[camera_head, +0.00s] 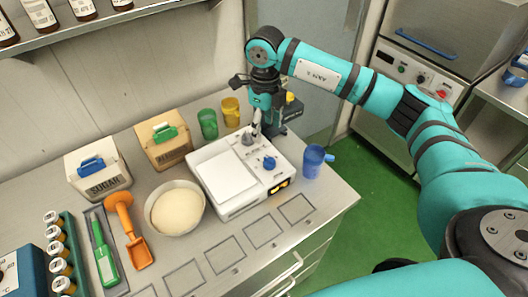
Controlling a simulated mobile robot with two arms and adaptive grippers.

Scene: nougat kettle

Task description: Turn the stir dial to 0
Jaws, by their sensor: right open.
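A white appliance (225,175) with a flat square top stands on the steel counter. A blue knob (269,163) sits on its right part, and a grey knob (247,139) sits further back. I cannot read which of them is the stir dial, nor its setting. My right gripper (256,130) points down at the back of the appliance, right beside the grey knob, and is open. Whether its fingers touch the knob is too small to tell. My left gripper is out of view.
A blue mug (313,160) stands close right of the appliance; green (208,124) and yellow (231,111) mugs stand behind it. A bowl of pale contents (176,209), an orange scoop (130,230) and a sugar box (98,170) lie left. Marked squares (224,254) along the front are empty.

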